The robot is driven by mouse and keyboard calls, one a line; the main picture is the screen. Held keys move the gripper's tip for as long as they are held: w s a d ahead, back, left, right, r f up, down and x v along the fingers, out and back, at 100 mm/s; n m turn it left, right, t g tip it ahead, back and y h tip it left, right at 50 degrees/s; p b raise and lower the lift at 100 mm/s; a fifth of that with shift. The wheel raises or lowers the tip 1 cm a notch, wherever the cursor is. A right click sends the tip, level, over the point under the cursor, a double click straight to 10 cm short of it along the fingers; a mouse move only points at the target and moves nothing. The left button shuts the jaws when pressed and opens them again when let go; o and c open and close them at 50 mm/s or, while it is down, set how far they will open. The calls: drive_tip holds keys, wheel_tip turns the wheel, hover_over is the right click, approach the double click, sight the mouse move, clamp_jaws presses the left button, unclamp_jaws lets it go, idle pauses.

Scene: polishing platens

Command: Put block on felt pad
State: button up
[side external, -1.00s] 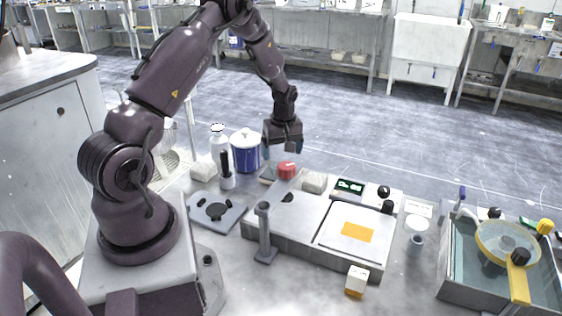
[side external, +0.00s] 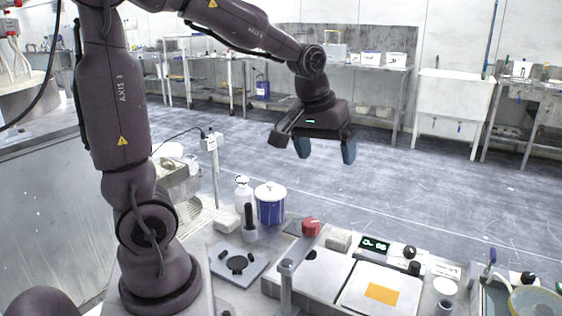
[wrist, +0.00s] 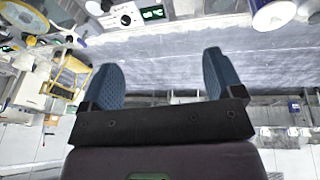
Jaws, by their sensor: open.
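An orange square felt pad (side external: 381,293) lies flat on a white square plate (side external: 352,300) in the side view. The small white block with an amber base, at the table's front in the earlier side frame, is outside the side view now, and I cannot make it out in the wrist view. My gripper (side external: 326,157) is high above and behind the worktop, over the floor in the picture. Its two blue fingers are wide apart with nothing between them. They also show empty in the wrist view (wrist: 158,62).
A red knob-like piece (side external: 310,227), a grey block (side external: 338,239), a green display (side external: 375,244) and a post (side external: 287,275) crowd the platen unit. A blue-and-white tub (side external: 270,204) and bottle (side external: 243,191) stand behind. A basin (side external: 490,298) is at right.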

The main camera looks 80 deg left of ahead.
drive_tip(key=s+d+r+m+t+h, duration=0.1)
drive_tip(key=s+d+r+m+t, duration=0.1)
drive_tip(key=s+d+m, duration=0.6)
drive_tip(key=s+d+r, duration=0.1)
drive_tip(key=s+d, duration=0.1)
drive_tip(key=s, duration=0.1)
drive_tip(key=shift+s, duration=0.15)
